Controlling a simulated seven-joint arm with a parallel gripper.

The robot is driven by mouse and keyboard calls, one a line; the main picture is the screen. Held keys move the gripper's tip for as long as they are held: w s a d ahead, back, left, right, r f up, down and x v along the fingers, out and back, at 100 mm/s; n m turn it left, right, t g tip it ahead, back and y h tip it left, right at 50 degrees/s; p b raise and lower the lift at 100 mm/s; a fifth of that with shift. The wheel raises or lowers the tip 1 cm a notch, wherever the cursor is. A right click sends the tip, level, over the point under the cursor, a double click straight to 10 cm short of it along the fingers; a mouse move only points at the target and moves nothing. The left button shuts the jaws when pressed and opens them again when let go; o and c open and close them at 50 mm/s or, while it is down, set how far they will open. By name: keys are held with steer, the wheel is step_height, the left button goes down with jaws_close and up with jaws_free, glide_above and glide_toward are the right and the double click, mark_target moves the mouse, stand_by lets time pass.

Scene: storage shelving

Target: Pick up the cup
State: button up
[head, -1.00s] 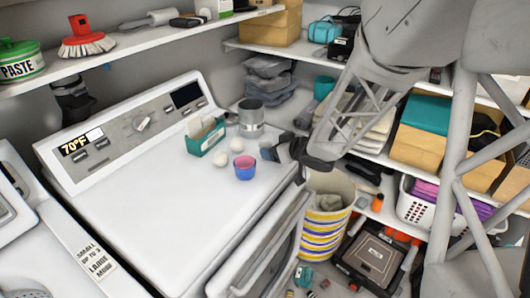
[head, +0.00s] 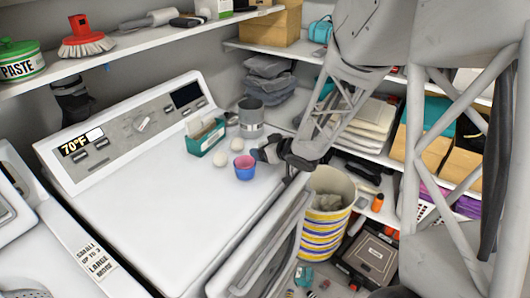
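A small cup (head: 245,167), pink inside and blue outside, stands upright on the white top of the appliance (head: 150,185). My gripper (head: 262,154) is just to the right of the cup, low over the appliance top. Its fingers look apart, with nothing seen between them. The cup's right rim is very close to the fingertips; I cannot tell whether they touch. My wrist and forearm reach in from the upper right.
Two white eggs (head: 221,158) lie beside the cup. Behind them are a green box with cards (head: 206,137) and a grey metal can (head: 251,118). A striped bin (head: 326,215) stands right of the appliance. Shelves (head: 150,42) run along the walls. The appliance's front left top is clear.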

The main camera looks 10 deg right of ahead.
stand_by(0.4)
steer(key=c, duration=1)
steer(key=shift+o, duration=0.2)
steer(key=shift+r, duration=0.65)
step_height(320, 180, up, 2)
steer(key=shift+r, duration=0.1)
steer(key=s+r, duration=0.1)
steer(key=s, duration=1.5)
steer(key=shift+d+r, duration=0.25)
steer(key=shift+d, duration=0.05)
steer(key=shift+w, duration=0.1)
